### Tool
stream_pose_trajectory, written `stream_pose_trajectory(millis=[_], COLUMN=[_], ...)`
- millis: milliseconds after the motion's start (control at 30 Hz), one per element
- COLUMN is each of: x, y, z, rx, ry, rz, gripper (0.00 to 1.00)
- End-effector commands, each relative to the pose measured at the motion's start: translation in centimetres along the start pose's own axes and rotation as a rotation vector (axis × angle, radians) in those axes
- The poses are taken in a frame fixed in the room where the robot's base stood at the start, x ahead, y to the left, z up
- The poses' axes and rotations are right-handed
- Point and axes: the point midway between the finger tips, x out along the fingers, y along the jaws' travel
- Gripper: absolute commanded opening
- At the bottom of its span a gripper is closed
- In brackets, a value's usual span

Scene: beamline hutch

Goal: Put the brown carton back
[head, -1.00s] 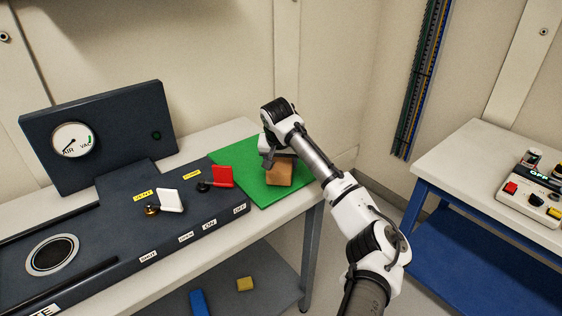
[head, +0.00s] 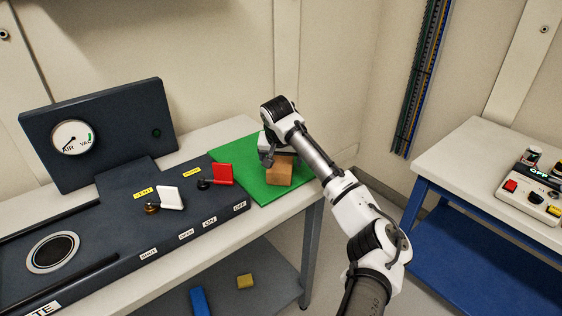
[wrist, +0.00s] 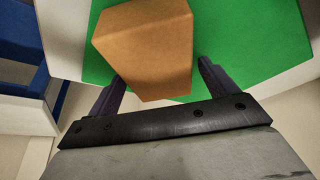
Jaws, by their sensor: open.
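The brown carton (head: 279,172) stands on the green mat (head: 262,196) at the right end of the bench. My gripper (head: 268,158) is open just above and behind the carton in the head view, partly hidden by my wrist. In the wrist view, the carton (wrist: 145,48) lies ahead of my gripper (wrist: 160,88), its near end between the two dark fingers. The fingers stand apart, with space at the right of the carton. I cannot tell whether the left finger touches it.
A dark panel with a white handle (head: 170,197) and a red handle (head: 222,174) is left of the mat. A second table (head: 480,165) with a control box stands at the right.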

Motion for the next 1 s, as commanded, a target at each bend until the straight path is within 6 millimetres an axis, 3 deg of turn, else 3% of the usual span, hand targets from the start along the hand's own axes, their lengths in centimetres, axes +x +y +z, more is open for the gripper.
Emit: stream_pose_trajectory(millis=[500, 700, 900, 1000], x=[-9.8, -11.2, -11.4, -11.2], y=[-0.1, -0.1, -0.1, -1.4], z=[0.0, 0.0, 0.0, 0.0], rx=[-0.002, -0.001, -0.001, -0.025], ry=[0.002, 0.001, 0.001, 0.023], rz=[-0.001, -0.001, -0.001, -0.023], gripper=[0.85, 0.85, 0.85, 0.85])
